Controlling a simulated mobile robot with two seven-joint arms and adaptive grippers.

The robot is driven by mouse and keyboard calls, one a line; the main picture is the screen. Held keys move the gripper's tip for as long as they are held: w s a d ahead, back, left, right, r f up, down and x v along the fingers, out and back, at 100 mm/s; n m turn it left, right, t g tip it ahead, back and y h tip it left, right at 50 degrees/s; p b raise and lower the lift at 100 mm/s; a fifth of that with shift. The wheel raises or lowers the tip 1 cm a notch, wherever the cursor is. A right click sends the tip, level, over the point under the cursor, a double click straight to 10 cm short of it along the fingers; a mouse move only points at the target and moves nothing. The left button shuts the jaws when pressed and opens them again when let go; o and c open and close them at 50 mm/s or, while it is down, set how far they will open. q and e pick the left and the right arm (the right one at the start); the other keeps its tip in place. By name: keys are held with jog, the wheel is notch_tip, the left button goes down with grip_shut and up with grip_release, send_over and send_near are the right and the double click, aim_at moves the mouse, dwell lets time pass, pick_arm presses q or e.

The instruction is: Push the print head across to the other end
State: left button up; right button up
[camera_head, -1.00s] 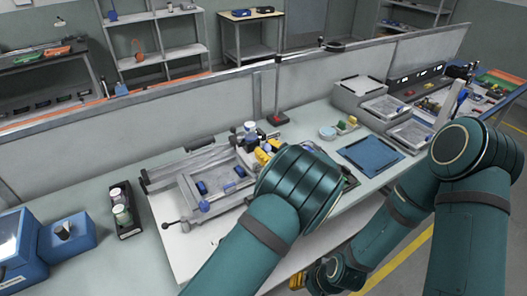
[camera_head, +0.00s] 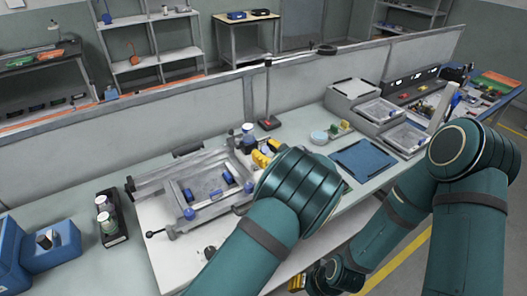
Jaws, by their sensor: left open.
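The printing rig stands on a white board, with a grey frame (camera_head: 170,220) and a rail along its back. At the rig's right end, a blue and white knobbed part (camera_head: 248,130) sticks up, seemingly the print head; its lower part is hidden behind my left wrist. My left gripper (camera_head: 262,157) shows only as yellow parts just beyond that wrist, over the rig's right end. It is open; whether it touches the head cannot be seen. My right gripper (camera_head: 297,284) is low at the bottom edge, mostly hidden, away from the rig.
A black rack with bottles (camera_head: 111,220) and blue boxes (camera_head: 52,250) stand left of the rig. A red-based post (camera_head: 268,123) stands behind it. A blue mat (camera_head: 365,158) and grey trays (camera_head: 405,137) lie to the right. A low partition (camera_head: 200,98) runs behind the bench.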

pick_arm(q)
jog(key=shift+o, duration=0.8)
jog(key=shift+w+d+f, duration=0.1)
jog(key=v, duration=0.7)
jog(key=shift+s+d, duration=0.15)
jog(key=shift+s, duration=0.1)
